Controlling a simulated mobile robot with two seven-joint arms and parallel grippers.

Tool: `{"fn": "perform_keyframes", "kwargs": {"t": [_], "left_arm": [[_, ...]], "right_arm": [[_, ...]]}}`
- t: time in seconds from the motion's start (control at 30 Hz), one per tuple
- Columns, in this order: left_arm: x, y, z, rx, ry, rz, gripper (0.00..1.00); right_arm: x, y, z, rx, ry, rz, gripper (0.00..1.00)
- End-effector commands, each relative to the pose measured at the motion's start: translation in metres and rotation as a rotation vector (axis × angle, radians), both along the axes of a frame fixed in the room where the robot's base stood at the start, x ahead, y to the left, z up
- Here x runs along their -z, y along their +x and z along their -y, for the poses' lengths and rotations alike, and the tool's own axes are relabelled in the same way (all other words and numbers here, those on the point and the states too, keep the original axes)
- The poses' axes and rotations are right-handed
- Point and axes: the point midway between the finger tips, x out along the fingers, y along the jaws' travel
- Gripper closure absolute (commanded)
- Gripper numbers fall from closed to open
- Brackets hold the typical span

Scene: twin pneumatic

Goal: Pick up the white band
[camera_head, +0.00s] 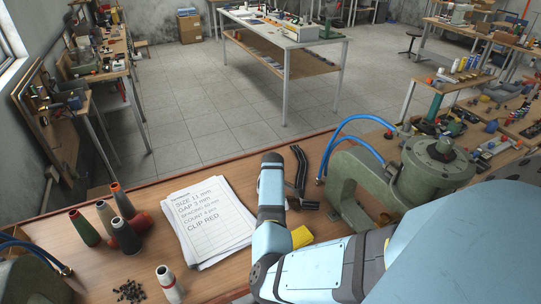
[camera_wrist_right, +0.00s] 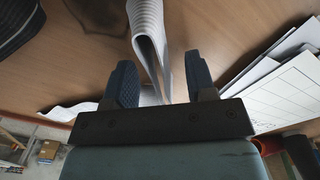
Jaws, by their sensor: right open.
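The white band (camera_wrist_right: 148,28) is a ribbed, folded strip in the right wrist view. It runs from the top edge down between the two dark fingers of my right gripper (camera_wrist_right: 160,78). The fingers are open, with a gap showing on each side of the band; its lower end is partly hidden by the gripper. I cannot tell exactly how deep it sits between them. In the head view my light-blue right arm reaches over the bench, and I cannot make out the band or the fingers there. My left gripper is not in view.
White printed sheets (camera_head: 205,222) lie on the wooden bench left of my right arm. A yellow block (camera_head: 302,237) is close beside the arm. A green pneumatic press (camera_head: 440,165) stands at right.

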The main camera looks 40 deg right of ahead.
Motion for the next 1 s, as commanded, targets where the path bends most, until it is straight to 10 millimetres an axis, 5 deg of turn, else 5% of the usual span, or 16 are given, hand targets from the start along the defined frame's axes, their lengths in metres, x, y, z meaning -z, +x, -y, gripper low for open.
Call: {"fn": "perform_keyframes", "kwargs": {"t": [0.1, 0.3, 0.77, 1.0], "left_arm": [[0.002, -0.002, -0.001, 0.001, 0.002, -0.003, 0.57], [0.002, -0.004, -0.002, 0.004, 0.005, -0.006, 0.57], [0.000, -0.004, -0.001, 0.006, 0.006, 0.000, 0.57], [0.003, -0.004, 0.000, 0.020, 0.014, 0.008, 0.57]], "right_arm": [[0.000, 0.000, 0.000, 0.000, 0.000, 0.000, 0.54], [0.000, 0.000, 0.000, 0.000, 0.000, 0.000, 0.99], [-0.009, 0.000, 0.001, 0.000, -0.002, 0.001, 1.00], [-0.056, 0.001, 0.001, 0.001, -0.005, 0.004, 1.00]]}}
